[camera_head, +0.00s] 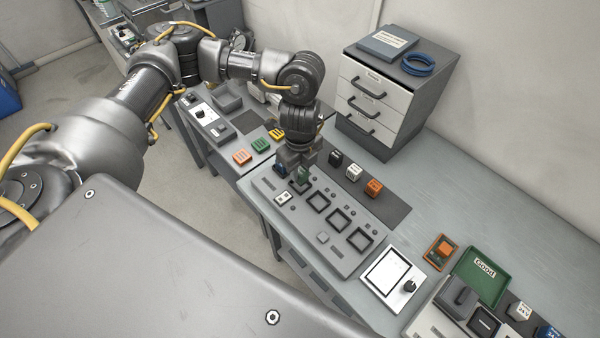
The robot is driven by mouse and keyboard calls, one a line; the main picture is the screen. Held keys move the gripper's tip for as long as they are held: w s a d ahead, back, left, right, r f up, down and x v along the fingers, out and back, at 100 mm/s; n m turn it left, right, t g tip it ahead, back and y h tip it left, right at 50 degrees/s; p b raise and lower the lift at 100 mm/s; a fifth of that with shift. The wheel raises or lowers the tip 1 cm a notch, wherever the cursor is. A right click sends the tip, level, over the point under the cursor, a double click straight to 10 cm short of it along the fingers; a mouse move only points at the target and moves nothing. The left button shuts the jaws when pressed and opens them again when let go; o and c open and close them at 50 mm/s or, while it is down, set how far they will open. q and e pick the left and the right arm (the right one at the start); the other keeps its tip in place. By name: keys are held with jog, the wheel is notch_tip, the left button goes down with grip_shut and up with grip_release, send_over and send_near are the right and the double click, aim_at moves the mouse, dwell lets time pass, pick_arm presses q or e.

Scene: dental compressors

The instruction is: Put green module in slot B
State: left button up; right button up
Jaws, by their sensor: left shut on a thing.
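My left gripper (297,168) points down over the far left end of the grey slotted panel (273,203). It is shut on a dark green module (303,175), which shows only in part below the fingers. The module is at or just above the panel's end slot; I cannot tell whether it is seated. Several square black-framed slots (338,220) run along the panel to the right and look empty. Slot letters are too small to read. A dark blue piece (281,169) shows just left of the fingers. My right gripper is not in view.
Black (336,158), white (354,171) and orange (373,187) modules stand on a dark strip behind the panel. A drawer cabinet (385,100) stands behind. A green "Good" tray (478,276) is at right.

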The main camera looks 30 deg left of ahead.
aim_at(300, 168)
pick_arm(q)
jog(key=shift+w+a+f, duration=0.1)
jog(key=shift+f, duration=0.05)
notch_tip(300, 168, down, 3)
jog(key=shift+w+r+p, duration=0.1)
jog(key=shift+p, duration=0.3)
jog(key=shift+w+a+f, duration=0.1)
jog(key=shift+f, duration=0.25)
jog(key=o, duration=1)
jog(key=shift+f, duration=0.15)
